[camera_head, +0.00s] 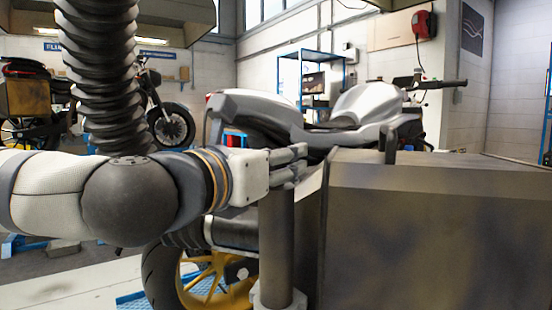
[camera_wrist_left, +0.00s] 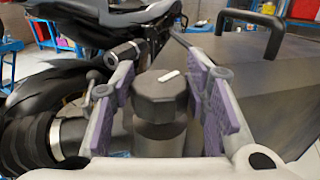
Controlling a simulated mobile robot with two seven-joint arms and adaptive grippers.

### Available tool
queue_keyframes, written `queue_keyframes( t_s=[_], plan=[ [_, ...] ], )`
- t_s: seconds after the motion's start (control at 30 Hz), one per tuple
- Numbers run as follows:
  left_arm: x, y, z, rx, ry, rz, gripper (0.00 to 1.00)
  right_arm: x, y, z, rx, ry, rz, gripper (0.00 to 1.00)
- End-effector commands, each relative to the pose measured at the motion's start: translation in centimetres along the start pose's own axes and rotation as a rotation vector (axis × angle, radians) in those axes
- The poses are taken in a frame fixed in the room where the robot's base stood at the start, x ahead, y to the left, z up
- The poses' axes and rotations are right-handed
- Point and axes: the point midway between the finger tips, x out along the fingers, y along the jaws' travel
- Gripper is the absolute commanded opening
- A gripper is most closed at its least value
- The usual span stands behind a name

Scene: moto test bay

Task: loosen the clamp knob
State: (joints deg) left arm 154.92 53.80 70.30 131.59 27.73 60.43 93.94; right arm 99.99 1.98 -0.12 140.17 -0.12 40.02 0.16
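The clamp knob (camera_wrist_left: 160,98) is a dark grey, many-sided knob with a white mark on top, seen in the left wrist view on a round stem. My left gripper (camera_wrist_left: 160,75) has its purple-padded fingers spread on either side of the knob. In the head view my left gripper (camera_head: 290,165) reaches in from the left at the top of a grey upright post (camera_head: 276,240); the knob is hidden there behind the fingers. My right gripper is in neither view.
A large metal case (camera_head: 430,225) with a dark handle (camera_head: 390,145) stands close on the right of the post. A silver motorcycle (camera_head: 350,108) stands behind. Its rear wheel (camera_head: 165,275) is low beside the post. Another motorcycle (camera_head: 172,128) is at the far left.

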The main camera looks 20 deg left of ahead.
Motion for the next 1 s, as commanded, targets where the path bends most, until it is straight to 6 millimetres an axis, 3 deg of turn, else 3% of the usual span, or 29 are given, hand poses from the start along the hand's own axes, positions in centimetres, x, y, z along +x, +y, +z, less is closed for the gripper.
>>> queue_keyframes(
  t_s=[0.03,0.07,0.37,0.47,0.77,1.0],
  plan=[
    [0.0,0.0,0.0,0.0,0.0,0.001,0.56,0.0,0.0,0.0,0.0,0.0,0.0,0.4],
    [0.0,0.0,0.0,0.0,0.0,0.0,0.63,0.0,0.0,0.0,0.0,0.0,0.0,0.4],
    [0.0,0.0,0.1,0.0,0.0,0.0,0.63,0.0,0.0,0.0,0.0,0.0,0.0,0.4],
    [0.0,0.0,1.5,0.0,-0.003,0.0,0.63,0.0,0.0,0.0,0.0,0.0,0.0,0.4],
    [0.0,0.0,8.5,-0.001,-0.004,0.0,0.63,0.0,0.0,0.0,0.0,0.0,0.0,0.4],
    [0.0,0.0,10.1,0.0,0.0,0.0,0.63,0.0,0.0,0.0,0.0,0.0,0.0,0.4]
  ],
)
